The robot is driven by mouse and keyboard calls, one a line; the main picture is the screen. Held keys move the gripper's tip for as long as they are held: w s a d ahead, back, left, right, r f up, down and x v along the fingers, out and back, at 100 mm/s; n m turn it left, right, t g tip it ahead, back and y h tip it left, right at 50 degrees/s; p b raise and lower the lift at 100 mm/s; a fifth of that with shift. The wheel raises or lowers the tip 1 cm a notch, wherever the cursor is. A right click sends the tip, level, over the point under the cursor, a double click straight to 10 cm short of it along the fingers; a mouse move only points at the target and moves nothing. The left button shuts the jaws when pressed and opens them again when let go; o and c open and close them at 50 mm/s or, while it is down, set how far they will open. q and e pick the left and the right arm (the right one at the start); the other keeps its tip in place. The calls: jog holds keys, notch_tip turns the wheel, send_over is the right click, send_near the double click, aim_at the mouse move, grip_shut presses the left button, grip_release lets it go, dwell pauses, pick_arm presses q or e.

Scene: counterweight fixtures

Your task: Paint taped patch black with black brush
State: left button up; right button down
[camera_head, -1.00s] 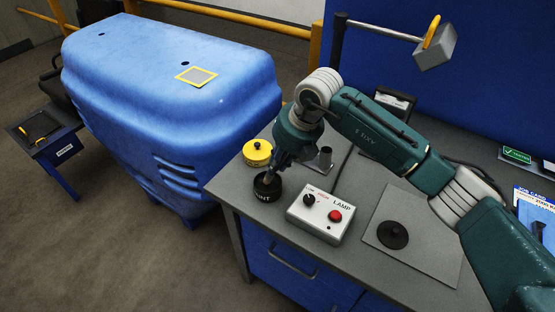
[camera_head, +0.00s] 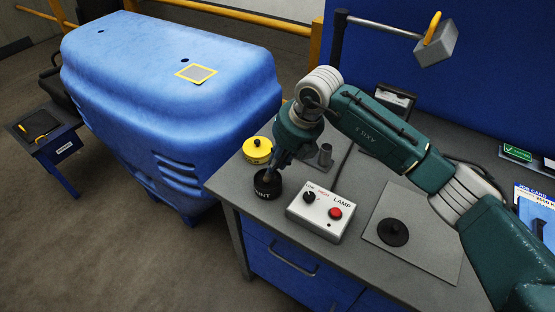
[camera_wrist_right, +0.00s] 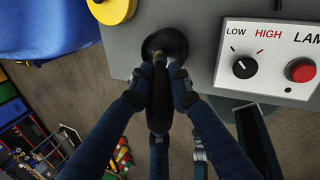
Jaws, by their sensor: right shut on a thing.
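The grey patch (camera_head: 198,74) framed in yellow tape lies on top of the big blue counterweight casting (camera_head: 150,60). The black paint pot (camera_head: 267,190) stands near the left edge of the bench. My right gripper (camera_head: 271,169) points down over this pot. In the right wrist view my right gripper (camera_wrist_right: 161,88) is shut on the dark brush handle (camera_wrist_right: 158,112), whose far end reaches into the pot's dark opening (camera_wrist_right: 164,46). The bristles are hidden. My left gripper is in neither view.
A yellow pot (camera_head: 257,150) stands just behind the black one. The lamp control box (camera_head: 320,212) is close on the right, with a flat plate and black disc (camera_head: 393,232) beyond it. A lamp (camera_head: 436,45) hangs above. A small side table (camera_head: 45,135) stands far left.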

jog(key=shift+f+b, duration=0.45)
dwell(1.6)
jog(key=shift+r, duration=0.1)
jog(key=shift+r+p, duration=0.5)
jog(key=shift+r, duration=0.4)
jog(key=shift+r+p, duration=1.15)
jog(key=shift+r, duration=1.45)
